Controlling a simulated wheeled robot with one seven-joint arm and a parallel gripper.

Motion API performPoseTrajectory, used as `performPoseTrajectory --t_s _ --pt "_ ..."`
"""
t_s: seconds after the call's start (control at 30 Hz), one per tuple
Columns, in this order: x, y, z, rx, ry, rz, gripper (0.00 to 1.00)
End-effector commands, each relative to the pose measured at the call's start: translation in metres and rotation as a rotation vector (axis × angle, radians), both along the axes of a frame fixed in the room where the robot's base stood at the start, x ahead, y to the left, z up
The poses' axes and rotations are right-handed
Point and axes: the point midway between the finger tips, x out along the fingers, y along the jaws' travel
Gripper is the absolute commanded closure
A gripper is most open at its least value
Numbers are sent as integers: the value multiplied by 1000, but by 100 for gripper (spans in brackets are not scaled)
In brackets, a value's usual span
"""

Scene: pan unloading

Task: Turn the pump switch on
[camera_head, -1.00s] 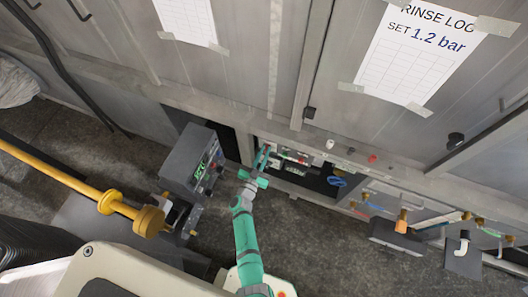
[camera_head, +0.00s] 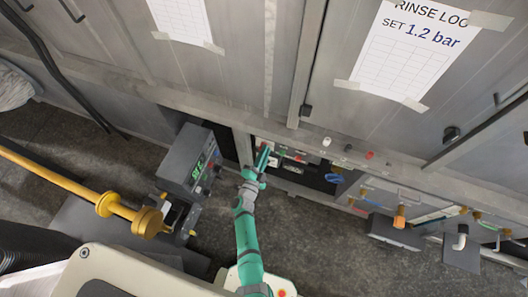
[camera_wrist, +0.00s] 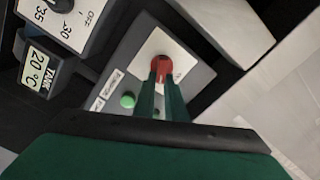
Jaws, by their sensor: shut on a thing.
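The pump switch (camera_wrist: 161,62) is a red knob on a white plate, on a grey box in the wrist view. A green round lamp or button (camera_wrist: 128,100) and small labels sit beside it on the same box. My gripper (camera_wrist: 161,78) is shut on the red knob, with its two green fingers on either side. In the head view my gripper (camera_head: 263,160) reaches into the open bay under the cabinet. The switch is too small to make out there. The lettering by the knob is mostly hidden or too small to read.
A dial marked OFF, 30 and 35 (camera_wrist: 62,8) and a TANK 20 °C display (camera_wrist: 43,72) are close left of the switch box. A yellow pole (camera_head: 60,178) crosses the left.

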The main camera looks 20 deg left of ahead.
Motion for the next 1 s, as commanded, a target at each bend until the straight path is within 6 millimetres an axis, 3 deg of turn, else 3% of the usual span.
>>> performPoseTrajectory --t_s 0.5,1.0 --pt "0 -1 -7 408 -12 3 100" --pt "0 -3 -9 534 -17 0 100"
